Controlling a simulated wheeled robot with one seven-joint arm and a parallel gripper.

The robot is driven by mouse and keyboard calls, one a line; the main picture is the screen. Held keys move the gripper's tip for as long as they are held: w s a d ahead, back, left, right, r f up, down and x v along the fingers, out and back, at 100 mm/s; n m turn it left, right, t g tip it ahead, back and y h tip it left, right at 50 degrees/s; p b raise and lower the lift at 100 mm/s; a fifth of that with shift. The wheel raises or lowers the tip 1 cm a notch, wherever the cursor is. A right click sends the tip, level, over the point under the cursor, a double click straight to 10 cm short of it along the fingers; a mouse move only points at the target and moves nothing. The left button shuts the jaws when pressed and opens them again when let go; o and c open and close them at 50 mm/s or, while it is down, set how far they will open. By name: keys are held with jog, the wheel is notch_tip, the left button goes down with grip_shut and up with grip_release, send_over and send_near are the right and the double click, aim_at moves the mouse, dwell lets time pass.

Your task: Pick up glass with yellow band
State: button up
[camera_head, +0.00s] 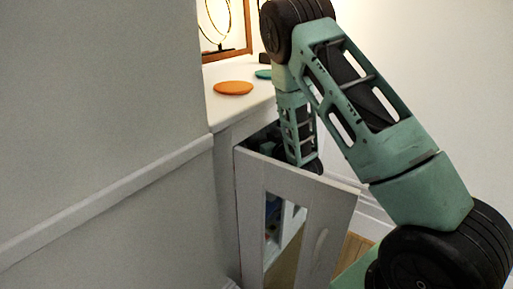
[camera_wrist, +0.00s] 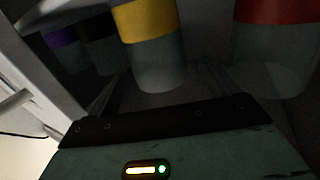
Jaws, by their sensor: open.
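The glass with the yellow band (camera_wrist: 150,52) stands in the dark interior, near the top middle of the wrist view. Its upper end is cut off by the frame, and its clear lower part shows. My gripper (camera_wrist: 170,113) is at the bottom of the wrist view, open, with the glass just ahead of it and apart from its dark front edge. Its fingertips are hard to make out in the dark. In the head view my arm reaches down into the white cabinet (camera_head: 290,172), which hides the gripper and the glass.
A glass with a red band (camera_wrist: 275,50) stands to the right. A purple-banded glass (camera_wrist: 62,42) and a dark-banded one (camera_wrist: 100,35) stand to the left. In the head view an orange disc (camera_head: 233,88) lies on the white top, and a wall fills the left.

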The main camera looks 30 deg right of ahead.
jog(key=shift+w, duration=0.65)
jog(key=c, duration=1.4)
jog(key=shift+c, duration=0.5)
jog(key=shift+r, duration=0.1)
